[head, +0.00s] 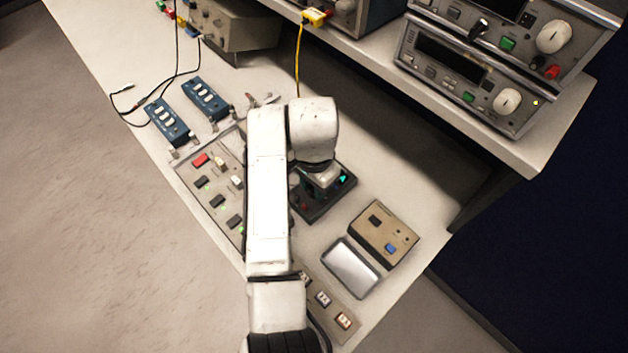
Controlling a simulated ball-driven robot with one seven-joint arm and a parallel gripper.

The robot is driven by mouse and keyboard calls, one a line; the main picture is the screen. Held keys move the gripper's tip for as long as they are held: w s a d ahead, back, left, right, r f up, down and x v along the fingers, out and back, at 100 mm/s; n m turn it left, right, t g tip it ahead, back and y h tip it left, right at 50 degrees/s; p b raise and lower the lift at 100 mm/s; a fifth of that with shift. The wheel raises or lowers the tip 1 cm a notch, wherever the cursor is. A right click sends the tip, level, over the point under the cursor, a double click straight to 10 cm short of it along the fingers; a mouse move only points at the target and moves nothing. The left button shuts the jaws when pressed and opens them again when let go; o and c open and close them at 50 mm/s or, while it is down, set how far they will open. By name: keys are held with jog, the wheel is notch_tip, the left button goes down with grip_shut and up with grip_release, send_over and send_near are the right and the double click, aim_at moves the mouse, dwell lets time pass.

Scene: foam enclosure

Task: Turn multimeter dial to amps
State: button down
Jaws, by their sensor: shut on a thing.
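A dark, box-shaped device that appears to be the multimeter (311,211) lies on the bench in the middle of the head view. It has a green light or mark near its upper right corner and a reddish spot at its lower left. My gripper (321,183) points down over the middle of this device and is shut on its dial. The dial and its pointer are hidden under the gripper, so its setting cannot be read. My white arm covers the area just left of the device.
A grey switch panel (209,184) lies left of my arm, with two blue boxes (167,121) behind it. A tan box (384,232) and silver tray (350,268) lie to the lower right. Instruments (452,75) stand on the raised shelf. A yellow cable (297,60) hangs behind.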

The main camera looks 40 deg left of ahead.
jog(key=shift+m, duration=0.5)
jog(key=c, duration=0.8)
grip_release()
jog(key=shift+r, duration=0.1)
notch_tip(320, 180, up, 11)
jog(key=shift+f, duration=0.2)
